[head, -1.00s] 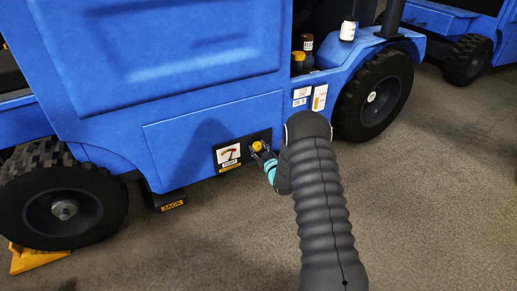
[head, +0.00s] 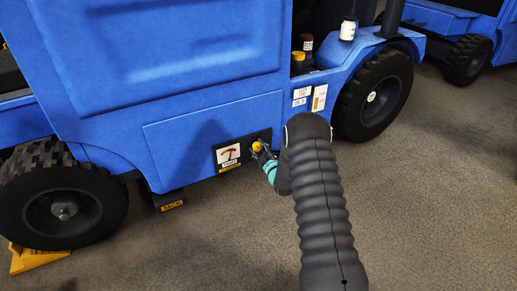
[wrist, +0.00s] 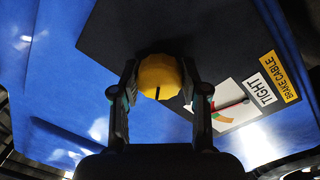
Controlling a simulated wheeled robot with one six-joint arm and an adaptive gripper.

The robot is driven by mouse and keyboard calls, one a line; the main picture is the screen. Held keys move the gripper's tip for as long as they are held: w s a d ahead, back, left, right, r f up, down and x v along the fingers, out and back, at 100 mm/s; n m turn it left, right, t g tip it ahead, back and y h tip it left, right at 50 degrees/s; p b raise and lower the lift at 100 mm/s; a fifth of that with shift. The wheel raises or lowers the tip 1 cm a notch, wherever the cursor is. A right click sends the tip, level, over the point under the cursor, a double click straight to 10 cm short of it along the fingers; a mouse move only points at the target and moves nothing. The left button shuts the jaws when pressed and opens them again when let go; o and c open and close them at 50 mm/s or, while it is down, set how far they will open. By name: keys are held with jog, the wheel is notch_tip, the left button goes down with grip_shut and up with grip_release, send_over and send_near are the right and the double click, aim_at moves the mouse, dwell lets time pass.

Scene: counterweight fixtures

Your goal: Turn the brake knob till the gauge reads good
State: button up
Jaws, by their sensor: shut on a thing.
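The yellow brake knob (head: 257,146) sits on a dark panel (wrist: 110,30) low on the blue vehicle's side. In the wrist view the knob (wrist: 158,77) is between the fingers of my gripper (wrist: 158,86), which is shut on it; its dark mark points down the picture. My gripper (head: 264,151) reaches it from the right in the head view. The white gauge (head: 227,153) is left of the knob, and shows in the wrist view (wrist: 226,120) with a thin needle, a coloured arc and a "TIGHT" label (wrist: 262,89). The exact band under the needle is hard to tell.
A yellow "BRAKE CABLE" label (wrist: 280,76) borders the gauge. A black "JACK" fixture (head: 170,203) sits low on the vehicle. Wheels (head: 62,208) stand at both sides, with a yellow chock (head: 36,260) at the left one. Grey floor (head: 440,190) is clear at right.

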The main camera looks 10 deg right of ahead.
jog(key=o, duration=1.1)
jog(key=shift+o, duration=0.2)
jog(key=shift+s, duration=0.1)
jog(key=v, duration=1.1)
jog(key=shift+s, duration=0.4)
jog(key=shift+d, duration=0.1)
